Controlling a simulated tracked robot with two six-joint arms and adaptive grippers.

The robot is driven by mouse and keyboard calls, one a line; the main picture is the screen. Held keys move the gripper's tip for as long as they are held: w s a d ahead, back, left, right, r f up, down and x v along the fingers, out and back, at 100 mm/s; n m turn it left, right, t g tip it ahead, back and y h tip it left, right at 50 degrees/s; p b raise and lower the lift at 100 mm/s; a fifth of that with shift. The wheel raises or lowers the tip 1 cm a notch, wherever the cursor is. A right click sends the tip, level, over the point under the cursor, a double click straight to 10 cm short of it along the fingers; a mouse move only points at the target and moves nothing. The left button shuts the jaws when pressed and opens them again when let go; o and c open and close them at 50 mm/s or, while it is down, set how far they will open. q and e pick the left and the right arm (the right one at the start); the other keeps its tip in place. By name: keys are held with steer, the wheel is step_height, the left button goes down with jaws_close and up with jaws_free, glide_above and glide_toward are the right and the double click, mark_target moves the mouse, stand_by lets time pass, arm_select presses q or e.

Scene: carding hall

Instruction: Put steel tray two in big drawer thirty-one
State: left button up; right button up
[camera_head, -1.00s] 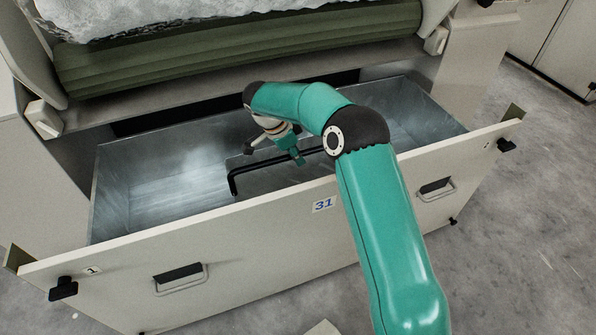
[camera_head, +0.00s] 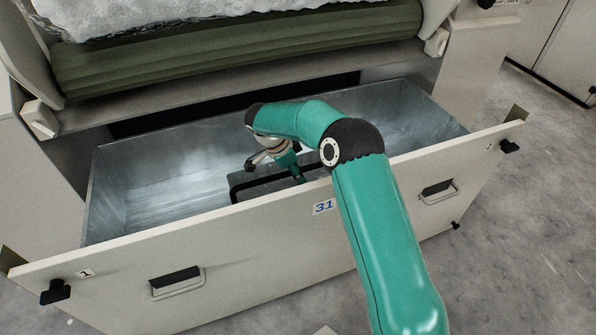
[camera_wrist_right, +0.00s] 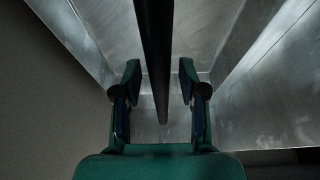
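Big drawer thirty-one (camera_head: 300,210) is pulled open under the machine, with a cream front marked 31 and a bare metal inside. The steel tray (camera_head: 268,184) is inside it, close behind the front panel; only its black handle and a dark grey part show, and the panel hides the rest. My right gripper (camera_head: 298,178) is down in the drawer at the handle. In the right wrist view, the fingers of the right gripper (camera_wrist_right: 160,92) stand apart on both sides of the black handle bar (camera_wrist_right: 155,60), with gaps at each side. My left gripper is not in view.
A green roller (camera_head: 240,60) with white fibre above it lies over the drawer's back. The drawer front has two pull handles (camera_head: 178,282) and black end latches (camera_head: 55,291). The drawer floor to the left (camera_head: 165,185) is clear.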

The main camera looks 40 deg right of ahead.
steer(key=shift+r, duration=0.1)
steer(key=p+v, duration=0.4)
steer(key=v, duration=0.8)
stand_by(0.4)
